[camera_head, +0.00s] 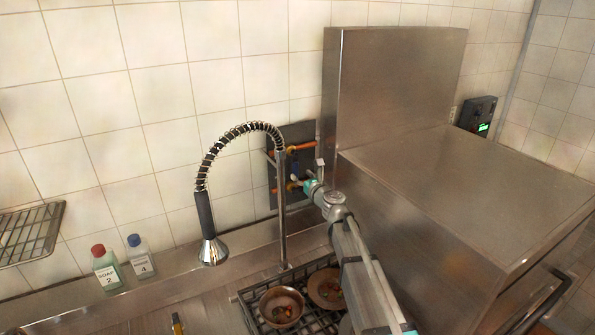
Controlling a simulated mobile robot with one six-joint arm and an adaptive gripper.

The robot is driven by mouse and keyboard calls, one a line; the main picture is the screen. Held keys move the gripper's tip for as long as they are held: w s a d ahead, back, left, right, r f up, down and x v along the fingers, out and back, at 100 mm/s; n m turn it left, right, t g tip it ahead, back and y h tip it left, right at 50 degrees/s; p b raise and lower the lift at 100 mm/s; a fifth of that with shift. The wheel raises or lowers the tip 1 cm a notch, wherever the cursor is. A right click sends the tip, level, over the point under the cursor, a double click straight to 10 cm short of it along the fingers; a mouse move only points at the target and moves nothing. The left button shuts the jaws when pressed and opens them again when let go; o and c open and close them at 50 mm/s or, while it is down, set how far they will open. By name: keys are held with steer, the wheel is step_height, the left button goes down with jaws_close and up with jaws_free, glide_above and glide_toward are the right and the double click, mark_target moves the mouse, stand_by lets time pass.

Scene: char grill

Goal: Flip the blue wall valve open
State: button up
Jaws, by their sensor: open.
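A dark plate (273,141) on the tiled wall carries the valves, behind the tall faucet pipe. A small blue part, which looks like the blue valve (292,165), shows between an upper orange part (300,148) and a lower orange part (287,186). Its exact handle angle is too small to tell. My arm reaches up from the lower right. My gripper (306,178) is open, at the right side of the valve plate, close to the blue part. I cannot tell whether it touches it. The gripper and wrist hide part of the plate.
A spring-hose faucet (206,215) stands left of the valves. A large steel machine (440,190) stands close on the right. A rack with pans (282,306) sits below. Two bottles, soap (106,268) and a blue-capped one (139,258), stand left.

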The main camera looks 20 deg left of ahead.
mark_target(296, 170)
steer(key=shift+x, duration=2.4)
